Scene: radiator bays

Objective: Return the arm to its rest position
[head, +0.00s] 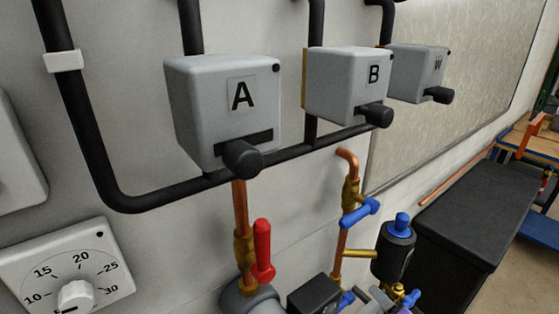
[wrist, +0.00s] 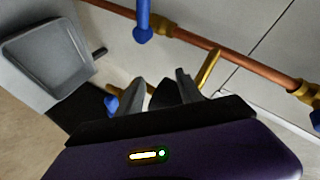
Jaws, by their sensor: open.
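My gripper (wrist: 160,88) shows in the wrist view, with its two grey fingers apart. A dark object lies behind the gap between the fingers; I cannot tell whether they touch it, and I see nothing clearly held. A brass stub (wrist: 208,72) and a copper pipe (wrist: 215,47) pass just beyond the fingers. A blue handle (wrist: 143,22) is above them. In the head view, parts that look like my wrist show only at the bottom edge, low among the pipes, and the fingers cannot be made out there. The rest of my arm is out of view.
Grey boxes A (head: 215,110), B (head: 340,85) and W (head: 415,72) are on the wall. Below are a red lever (head: 263,250), a blue lever (head: 360,212) and a black cylinder with a blue cap (head: 395,250). A dial (head: 70,270) is at left, a black bench (head: 480,205) at right.

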